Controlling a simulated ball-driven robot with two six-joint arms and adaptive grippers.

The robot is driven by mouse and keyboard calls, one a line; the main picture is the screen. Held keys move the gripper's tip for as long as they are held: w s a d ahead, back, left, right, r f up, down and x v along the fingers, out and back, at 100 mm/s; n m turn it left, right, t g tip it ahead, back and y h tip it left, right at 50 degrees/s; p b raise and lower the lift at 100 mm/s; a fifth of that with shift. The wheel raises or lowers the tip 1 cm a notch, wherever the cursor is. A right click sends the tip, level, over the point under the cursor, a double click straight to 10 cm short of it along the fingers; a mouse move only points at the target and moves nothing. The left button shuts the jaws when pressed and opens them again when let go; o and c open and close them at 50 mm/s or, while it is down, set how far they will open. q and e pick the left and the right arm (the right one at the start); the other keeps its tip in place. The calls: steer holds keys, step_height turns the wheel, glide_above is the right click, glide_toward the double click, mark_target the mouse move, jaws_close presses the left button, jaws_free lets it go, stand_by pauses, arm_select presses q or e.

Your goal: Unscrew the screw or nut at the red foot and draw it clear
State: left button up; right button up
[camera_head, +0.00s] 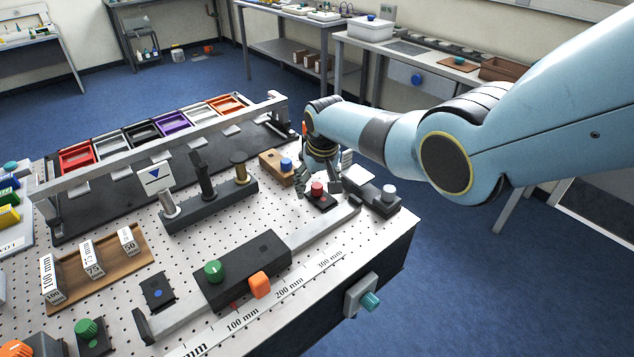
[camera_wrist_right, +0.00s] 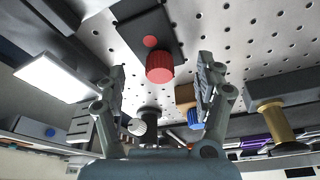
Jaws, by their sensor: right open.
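A red knurled screw head or nut (camera_head: 317,188) stands on a small black foot (camera_head: 322,203) on the perforated table, near its right edge. In the right wrist view the red head (camera_wrist_right: 160,68) shows between the fingers, with a red dot on the black foot plate (camera_wrist_right: 172,22). My right gripper (camera_head: 317,182) is open, one finger on each side of the red head. In the wrist view gaps show between the head and both fingers (camera_wrist_right: 161,72). The shaft under the head is hidden. My left gripper is not in view.
A wooden block with a blue knob (camera_head: 286,164) stands just left of my right gripper. A dark block with a white knob (camera_head: 388,193) is close on the right. A grey rail (camera_head: 325,229) runs in front, and a dark post block (camera_head: 212,207) stands further left.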

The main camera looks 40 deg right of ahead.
steer(key=m, duration=0.2)
steer(key=shift+m+h, duration=0.4)
steer(key=m+g+b, duration=0.1)
steer(key=m, duration=0.2)
steer(key=shift+m+h, duration=0.3)
jaws_close()
steer(key=shift+r+n+p, duration=0.1)
steer(key=shift+n+p, duration=0.45)
steer(key=shift+n, duration=0.45)
steer(key=n+y, duration=0.1)
steer(key=n, duration=0.2)
steer(key=shift+t, duration=0.4)
